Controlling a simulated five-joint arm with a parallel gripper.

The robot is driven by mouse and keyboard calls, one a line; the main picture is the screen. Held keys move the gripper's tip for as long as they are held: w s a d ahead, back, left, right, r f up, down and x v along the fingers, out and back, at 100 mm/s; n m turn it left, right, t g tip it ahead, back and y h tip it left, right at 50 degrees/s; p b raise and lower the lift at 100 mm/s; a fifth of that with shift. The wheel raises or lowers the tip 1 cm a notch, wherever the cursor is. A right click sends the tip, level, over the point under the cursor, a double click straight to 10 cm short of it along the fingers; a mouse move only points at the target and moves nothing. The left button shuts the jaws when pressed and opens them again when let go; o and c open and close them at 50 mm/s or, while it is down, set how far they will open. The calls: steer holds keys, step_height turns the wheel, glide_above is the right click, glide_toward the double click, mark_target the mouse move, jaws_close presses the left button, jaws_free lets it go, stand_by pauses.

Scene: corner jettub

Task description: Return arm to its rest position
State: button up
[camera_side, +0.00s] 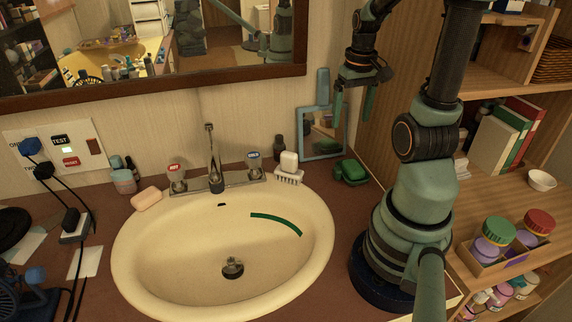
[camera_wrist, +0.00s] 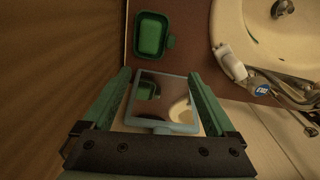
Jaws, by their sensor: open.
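My gripper (camera_side: 354,104) hangs in the air at the back of the counter, with its two green fingers pointing down and apart. It is open, and nothing shows between the fingers in the side view. My arm rises at the right and bends over toward the back wall. In the wrist view my gripper (camera_wrist: 159,75) has a blue-framed mirror (camera_wrist: 187,128) visible beyond and between its fingers. This mirror (camera_side: 302,139) leans against the back wall in the side view, apart from my gripper.
A green soap dish (camera_side: 352,170) sits on the counter below my gripper; it shows in the wrist view too (camera_wrist: 152,36). The sink (camera_side: 180,270) holds a green strip (camera_side: 276,221). A faucet (camera_side: 213,165) stands behind it. Wooden shelves (camera_side: 480,75) with books and jars flank my arm.

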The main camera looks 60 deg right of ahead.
steer(key=w+a+r+n+t, duration=0.1)
steer(key=w+a+r+n, duration=0.1)
steer(key=a, duration=0.6)
steer(key=w+a+r+n+t, duration=0.2)
steer(key=w+a+r+n, duration=0.1)
steer(key=a, duration=0.5)
steer(key=w+a+r+n+t, duration=0.2)
steer(key=w+a+r, duration=0.1)
steer(key=a, duration=0.4)
steer(key=shift+w+a+r+n, duration=0.25)
steer(key=shift+a+r+n, duration=0.1)
steer(key=shift+a+n, duration=0.05)
